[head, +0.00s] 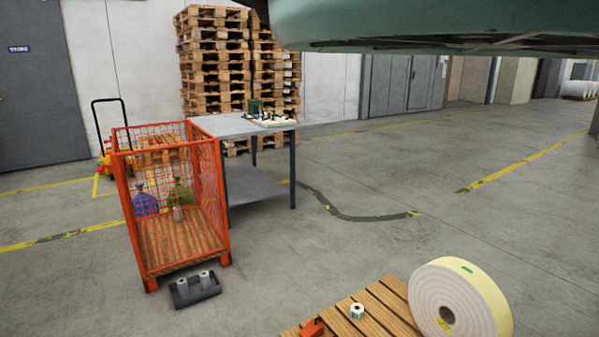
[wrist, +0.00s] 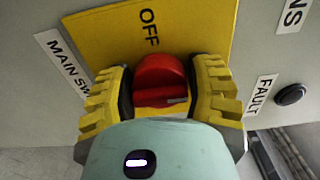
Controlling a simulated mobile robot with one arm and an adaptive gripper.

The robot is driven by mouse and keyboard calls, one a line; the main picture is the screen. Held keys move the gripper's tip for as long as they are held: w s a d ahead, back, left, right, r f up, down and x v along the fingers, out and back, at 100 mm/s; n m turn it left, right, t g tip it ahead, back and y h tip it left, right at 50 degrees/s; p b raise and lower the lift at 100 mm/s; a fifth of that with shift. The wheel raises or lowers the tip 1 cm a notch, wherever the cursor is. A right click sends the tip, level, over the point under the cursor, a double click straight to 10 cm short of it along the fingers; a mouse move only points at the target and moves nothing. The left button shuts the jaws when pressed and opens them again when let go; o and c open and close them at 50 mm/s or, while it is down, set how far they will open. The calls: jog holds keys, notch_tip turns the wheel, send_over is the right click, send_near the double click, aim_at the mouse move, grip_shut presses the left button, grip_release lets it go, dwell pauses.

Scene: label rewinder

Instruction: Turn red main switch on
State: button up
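The red main switch (wrist: 160,80) is a round red knob on a yellow plate (wrist: 190,33) in the wrist view. The word OFF stands on the plate above the knob. A small pale mark shows at the knob's lower right. My gripper (wrist: 160,84) has its yellow ribbed fingers on the left and right sides of the knob. Their dark inner pads lie close against the knob with no clear gap. My gripper's teal body hides the part below the knob. The switch does not show in the head view.
A dark round button (wrist: 291,94) sits right of the switch beside a FAULT label (wrist: 262,94). The head view shows an orange mesh cage (head: 133,200), a grey table (head: 222,124), a dark block (head: 196,290), and a large label roll (head: 460,300) on a pallet. Open floor lies between.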

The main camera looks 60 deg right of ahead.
jog(key=o, duration=0.4)
jog(key=shift+d, duration=0.1)
jog(key=shift+s+d, duration=0.4)
jog(key=shift+d, duration=0.2)
jog(key=v, duration=1)
jog(key=shift+d+f, duration=0.1)
jog(key=shift+d, duration=0.1)
dwell(0.4)
